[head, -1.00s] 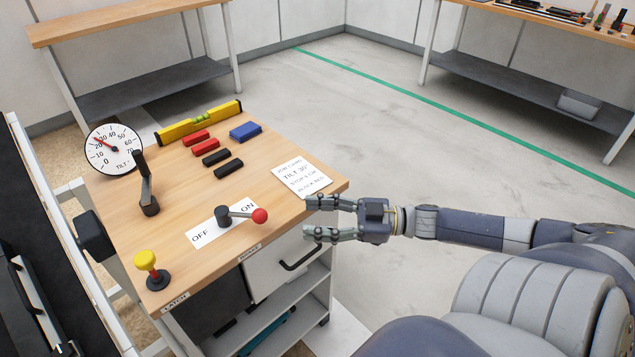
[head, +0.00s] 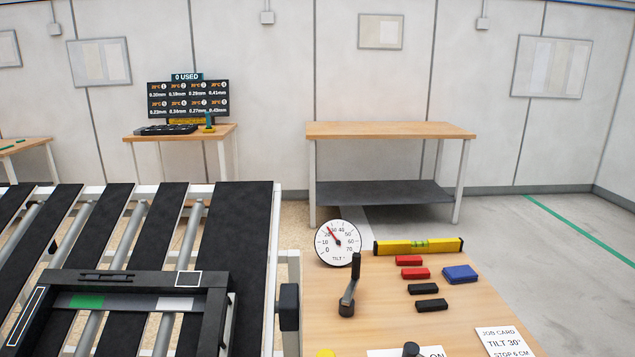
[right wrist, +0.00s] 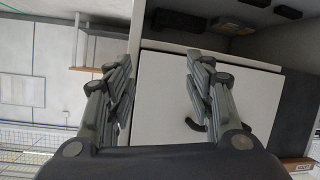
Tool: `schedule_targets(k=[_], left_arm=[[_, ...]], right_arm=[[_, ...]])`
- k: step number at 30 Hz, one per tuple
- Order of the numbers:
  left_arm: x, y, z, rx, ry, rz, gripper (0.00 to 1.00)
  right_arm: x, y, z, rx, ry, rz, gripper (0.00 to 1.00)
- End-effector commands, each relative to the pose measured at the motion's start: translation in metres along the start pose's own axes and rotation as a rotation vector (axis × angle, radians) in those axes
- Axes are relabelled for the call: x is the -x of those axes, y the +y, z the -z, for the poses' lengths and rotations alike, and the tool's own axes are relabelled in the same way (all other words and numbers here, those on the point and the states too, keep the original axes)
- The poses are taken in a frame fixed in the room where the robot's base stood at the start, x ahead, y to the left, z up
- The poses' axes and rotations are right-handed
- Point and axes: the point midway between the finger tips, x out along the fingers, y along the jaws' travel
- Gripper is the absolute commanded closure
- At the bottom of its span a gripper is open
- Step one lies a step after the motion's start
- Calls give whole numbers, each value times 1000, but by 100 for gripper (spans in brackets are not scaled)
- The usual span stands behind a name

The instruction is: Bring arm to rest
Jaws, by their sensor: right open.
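My right gripper (right wrist: 160,85) shows in the right wrist view, its two fingers apart with nothing between them. A white drawer front (right wrist: 165,105) with a dark handle (right wrist: 195,125) lies beyond the fingers. In the head view neither gripper nor arm is in the picture. The wooden control bench (head: 460,305) stands at the lower right. It carries the tilt dial (head: 338,243), with its red needle near 30, and a black crank lever (head: 350,290). The lower part of the bench is cut off by the picture edge.
A slatted tilting rack (head: 235,260) with a black frame (head: 120,278) fills the lower left. A yellow level (head: 418,246), red blocks (head: 410,260), black blocks (head: 422,289), a blue block (head: 460,274) and a job card (head: 505,342) lie on the bench. An empty table (head: 390,130) stands behind.

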Motion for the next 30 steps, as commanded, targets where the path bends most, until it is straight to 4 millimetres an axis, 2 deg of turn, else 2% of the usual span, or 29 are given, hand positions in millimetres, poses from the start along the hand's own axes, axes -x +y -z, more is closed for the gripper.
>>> schedule_targets(k=[1, 4, 6, 8, 9, 11, 12, 15, 18, 22, 26, 30], left_arm=[[0, 0, 0, 0, 0, 0, 100], [0, 0, 0, 0, 0, 0, 100], [0, 0, 0, 0, 0, 0, 100], [0, 0, 0, 0, 0, 0, 100], [0, 0, 0, 0, 0, 0, 100], [0, 0, 0, 0, 0, 0, 100], [0, 0, 0, 0, 0, 0, 100], [0, 0, 0, 0, 0, 0, 100], [0, 0, 0, 0, 0, 0, 100], [0, 0, 0, 0, 0, 0, 100], [0, 0, 0, 1, 0, 0, 100], [0, 0, 0, 1, 0, 0, 100]], right_arm=[[2, -12, -41, -27, -82, -39, 51], [12, -40, -112, -57, -245, -87, 51], [22, -67, -157, -76, -359, -102, 51], [31, -95, -193, -92, -456, -103, 51], [39, -116, -214, -101, -519, -97, 51], [51, -149, -244, -114, -613, -82, 51], [60, -173, -261, -121, -674, -67, 51], [84, -234, -296, -135, -817, -14, 51], [106, -288, -318, -140, -933, 47, 51], [128, -338, -331, -138, -1032, 113, 51], [139, -360, -335, -136, -1078, 147, 51], [140, -362, -335, -135, -1082, 151, 51]])
